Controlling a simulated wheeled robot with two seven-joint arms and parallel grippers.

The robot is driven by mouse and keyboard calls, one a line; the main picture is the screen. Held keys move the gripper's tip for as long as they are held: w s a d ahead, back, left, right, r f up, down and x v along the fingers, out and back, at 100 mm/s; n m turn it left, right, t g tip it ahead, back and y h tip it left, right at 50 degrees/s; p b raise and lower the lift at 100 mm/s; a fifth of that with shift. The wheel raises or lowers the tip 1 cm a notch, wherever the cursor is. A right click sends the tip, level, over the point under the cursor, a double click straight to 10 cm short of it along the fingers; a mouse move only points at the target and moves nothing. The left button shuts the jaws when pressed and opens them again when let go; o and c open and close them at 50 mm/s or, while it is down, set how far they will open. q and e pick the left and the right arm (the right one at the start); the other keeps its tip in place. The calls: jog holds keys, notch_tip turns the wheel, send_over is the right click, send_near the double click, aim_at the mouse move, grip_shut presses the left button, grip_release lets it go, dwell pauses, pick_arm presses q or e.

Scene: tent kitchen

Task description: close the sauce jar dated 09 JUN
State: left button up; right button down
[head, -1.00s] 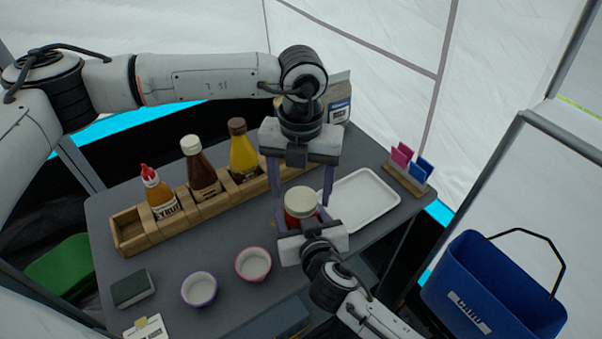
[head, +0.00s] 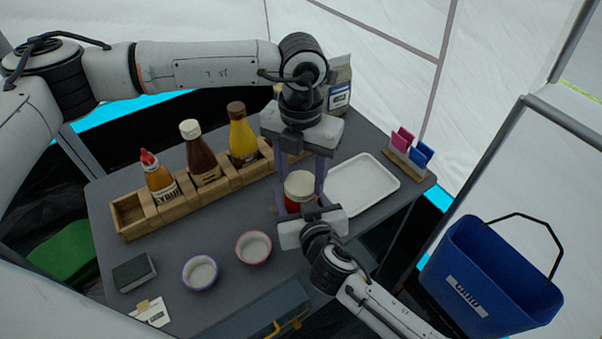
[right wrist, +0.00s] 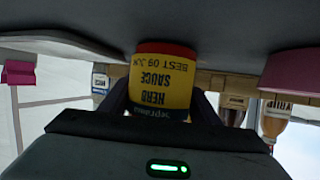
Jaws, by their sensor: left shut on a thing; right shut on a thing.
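In the right wrist view the jar (right wrist: 163,75) appears upside down, with a yellow label reading HERB SAUCE, BEST 09 JUN. My right gripper (head: 303,208) is shut on the jar's body from the front. My left gripper (head: 299,178) comes from above, its purple fingers shut on the lid. The lid's seating on the rim is hidden, so I cannot tell how tight it is.
A wooden rack (head: 131,217) with sauce bottles runs behind left. A white tray (head: 362,187) lies close right of the jar. Two small bowls (head: 201,272) and (head: 254,247) and a sponge (head: 134,272) sit at front left. A blue bucket (head: 490,280) stands at right.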

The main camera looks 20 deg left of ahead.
pick_arm(q)
jog(key=m, duration=0.3)
jog(key=shift+m, duration=0.4)
jog(key=o, duration=1.1)
jog(key=shift+o, duration=0.3)
jog(key=shift+s+d, duration=0.1)
jog(key=shift+d, duration=0.05)
jog(key=shift+d+r, duration=0.1)
jog(key=shift+r, duration=0.45)
notch_tip(320, 180, up, 3)
jog(key=shift+r, duration=0.2)
jog(key=shift+a, duration=0.2)
